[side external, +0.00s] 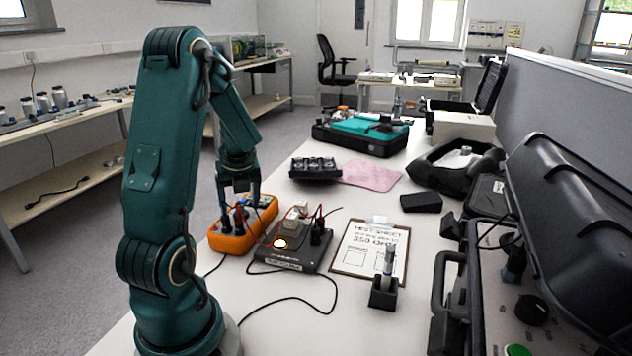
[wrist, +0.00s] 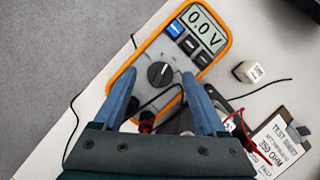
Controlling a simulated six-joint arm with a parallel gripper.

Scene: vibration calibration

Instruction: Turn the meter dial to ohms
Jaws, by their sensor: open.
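The meter (wrist: 214,66), grey with an orange rim, lies on the bench. It also shows in the side view (side external: 232,244). My gripper (wrist: 159,77) is open, with one blue finger on either side of the dial in the wrist view. In the side view my gripper (side external: 240,203) points down over the meter. I cannot tell whether the fingers reach down around the dial or touch it.
A dark box (side external: 290,256) with a lit lamp and cables stands right of the meter. A clipboard (side external: 352,262) and a pen holder (side external: 383,293) lie further right. A small pale cube (wrist: 248,72) is near the meter. Black and red leads cross the bench here.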

